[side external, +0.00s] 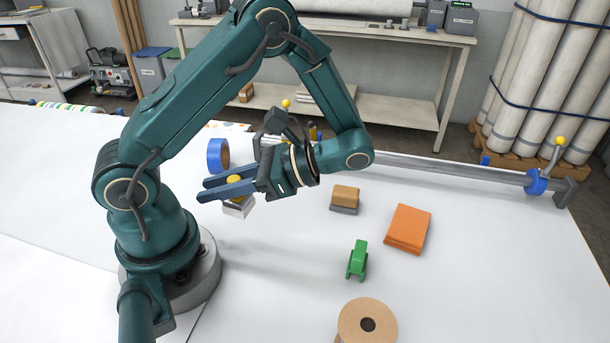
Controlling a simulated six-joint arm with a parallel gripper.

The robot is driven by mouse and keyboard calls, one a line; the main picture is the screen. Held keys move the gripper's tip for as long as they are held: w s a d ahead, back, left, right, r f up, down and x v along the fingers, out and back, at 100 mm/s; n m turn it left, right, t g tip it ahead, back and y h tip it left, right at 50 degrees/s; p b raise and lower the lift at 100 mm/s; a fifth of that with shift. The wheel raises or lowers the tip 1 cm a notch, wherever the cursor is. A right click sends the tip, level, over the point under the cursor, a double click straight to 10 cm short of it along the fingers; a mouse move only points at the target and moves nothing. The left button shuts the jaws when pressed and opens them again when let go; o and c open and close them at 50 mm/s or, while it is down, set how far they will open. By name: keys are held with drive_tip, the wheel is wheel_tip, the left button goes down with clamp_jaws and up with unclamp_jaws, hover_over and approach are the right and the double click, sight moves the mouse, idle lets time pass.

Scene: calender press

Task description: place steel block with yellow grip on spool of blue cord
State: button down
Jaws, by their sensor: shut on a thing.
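My gripper (203,190) points left, its two blue-grey fingers shut on the yellow grip of the steel block (238,209). The yellow top shows between the fingers and the steel body hangs below them. The block appears to be above the white table; the exact gap is hard to tell. A spool with a tan round flange and dark centre hole (351,315) stands at the bottom edge, partly cut off, with no blue cord visible on it. A blue roll (218,155) stands just behind the fingers. I cannot tell for sure which is the spool of blue cord.
A green clamp-like object (357,260), an orange folded cloth or pad (408,228) and a tan-topped grey block (345,197) lie right of my gripper. A long metal roller bar (450,171) crosses the back. The table's front middle is clear.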

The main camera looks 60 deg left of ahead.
drive_tip(key=d+r+n+g+h, duration=0.1)
drive_tip(key=d+n+g+h, duration=0.1)
drive_tip(key=d+n+h, duration=0.6)
drive_tip(key=w+d+r+n+t+h, duration=0.8)
drive_tip(key=w+d+r+n+h, duration=0.3)
drive_tip(key=d+h, duration=0.1)
hover_over(382, 332)
drive_tip(key=s+d, duration=0.1)
drive_tip(key=s, duration=0.1)
wheel_tip(382, 332, down, 7)
drive_tip(key=shift+r, duration=0.1)
drive_tip(key=shift+f, duration=2.05)
drive_tip(key=shift+f, duration=0.1)
drive_tip(key=c, duration=0.7)
unclamp_jaws()
